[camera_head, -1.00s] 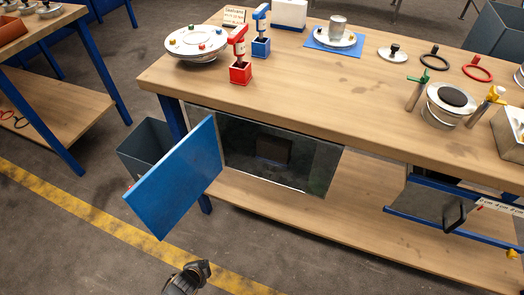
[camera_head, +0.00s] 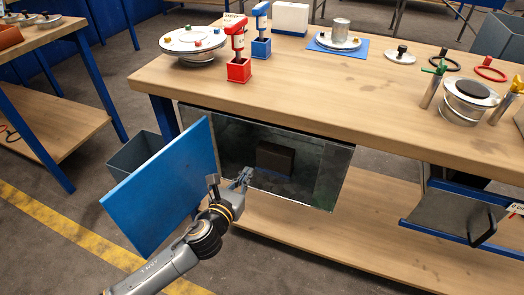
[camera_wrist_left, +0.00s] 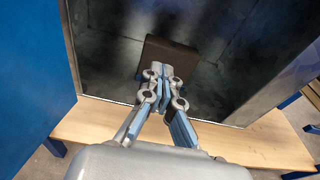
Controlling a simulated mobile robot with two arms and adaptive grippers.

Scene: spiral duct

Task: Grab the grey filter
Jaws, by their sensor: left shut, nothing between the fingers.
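A dark grey-brown block (camera_head: 275,160), the only filter-like thing I see, stands inside the open cabinet (camera_head: 328,178) under the workbench. It also shows in the left wrist view (camera_wrist_left: 170,55), partly hidden behind the fingertips. My left gripper (camera_head: 243,177) is at the cabinet opening, in front of the block and to its lower left. In the left wrist view its fingers (camera_wrist_left: 160,75) are shut with nothing between them and point at the block. I cannot tell how far they are from it. My right gripper is not in view.
The blue cabinet door (camera_head: 165,190) stands open to the left, close beside my left arm. The wooden bench top (camera_head: 320,85) is above, a wooden lower shelf (camera_head: 330,240) below. A drawer with a black handle (camera_head: 482,228) sits at right.

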